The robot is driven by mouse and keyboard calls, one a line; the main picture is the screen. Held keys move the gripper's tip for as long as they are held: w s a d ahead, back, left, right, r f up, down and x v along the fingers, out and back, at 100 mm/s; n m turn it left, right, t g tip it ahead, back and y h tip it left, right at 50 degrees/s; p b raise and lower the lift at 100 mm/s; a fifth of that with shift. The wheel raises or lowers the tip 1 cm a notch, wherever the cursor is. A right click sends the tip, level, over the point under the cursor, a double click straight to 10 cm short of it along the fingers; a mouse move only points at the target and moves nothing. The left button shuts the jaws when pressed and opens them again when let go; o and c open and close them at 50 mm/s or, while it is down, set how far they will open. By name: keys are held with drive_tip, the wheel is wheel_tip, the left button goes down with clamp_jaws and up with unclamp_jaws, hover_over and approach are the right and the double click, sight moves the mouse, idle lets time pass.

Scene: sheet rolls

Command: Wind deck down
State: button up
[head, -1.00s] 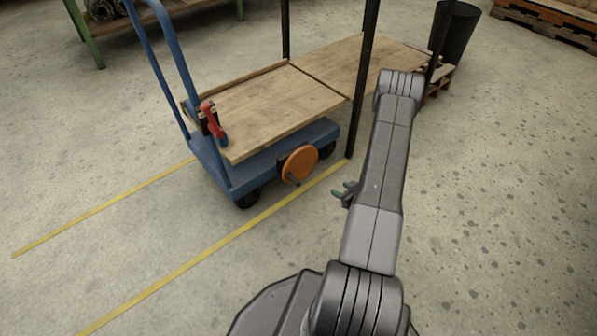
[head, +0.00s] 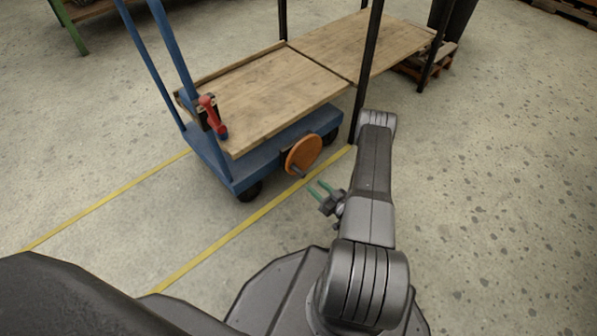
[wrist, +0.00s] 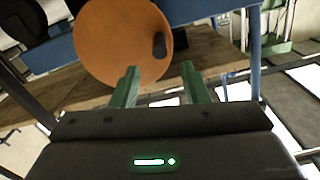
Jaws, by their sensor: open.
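A blue trolley (head: 243,174) carries a wooden deck (head: 268,98). An orange winding disc (head: 303,154) with a small dark handle (head: 298,172) is on the trolley's near side. In the wrist view the orange disc (wrist: 122,42) fills the upper middle, with its dark handle (wrist: 159,46) on the right part. My gripper (head: 318,190) is open and empty, just to the lower right of the disc and apart from it. Its green fingers (wrist: 164,85) point toward the disc, below the handle in the wrist view.
A second wooden surface (head: 340,45) between black posts (head: 366,70) adjoins the deck's far end. Yellow floor lines (head: 225,240) run along the trolley. A pallet (head: 425,66) and a dark bin (head: 452,18) stand behind. The floor at right is clear.

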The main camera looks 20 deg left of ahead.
sight(292, 165)
drive_tip(key=b+x, duration=0.3)
drive_tip(key=x, duration=0.7)
drive_tip(key=shift+w+a, duration=0.2)
drive_tip(key=shift+a, duration=0.15)
clamp_jaws()
